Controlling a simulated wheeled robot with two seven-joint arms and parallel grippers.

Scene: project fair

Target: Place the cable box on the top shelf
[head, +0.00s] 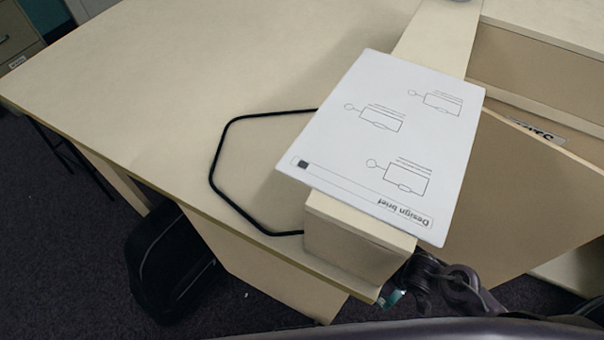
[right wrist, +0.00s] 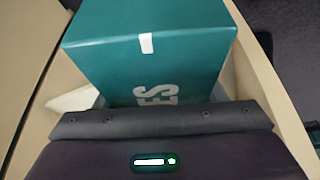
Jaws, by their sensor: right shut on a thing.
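The teal cable box (right wrist: 150,50) fills the upper part of the right wrist view, with a white tab and the white letters "ES" showing. My right gripper (right wrist: 160,118) is shut on it. In the head view only a small teal corner of the box (head: 391,298) shows below the desk edge, beside my dark right gripper (head: 425,283); the rest is hidden by the beige furniture. A beige shelf-like unit (head: 545,70) stands at the right; I cannot tell which board is the top shelf. My left gripper is not in view.
A white "Design brief" sheet (head: 395,140) lies across the beige block (head: 358,240) at the desk's right end. A black cable-like loop (head: 213,165) lies on the desk (head: 190,70). A black bag (head: 170,265) is on the floor. The desk's left part is clear.

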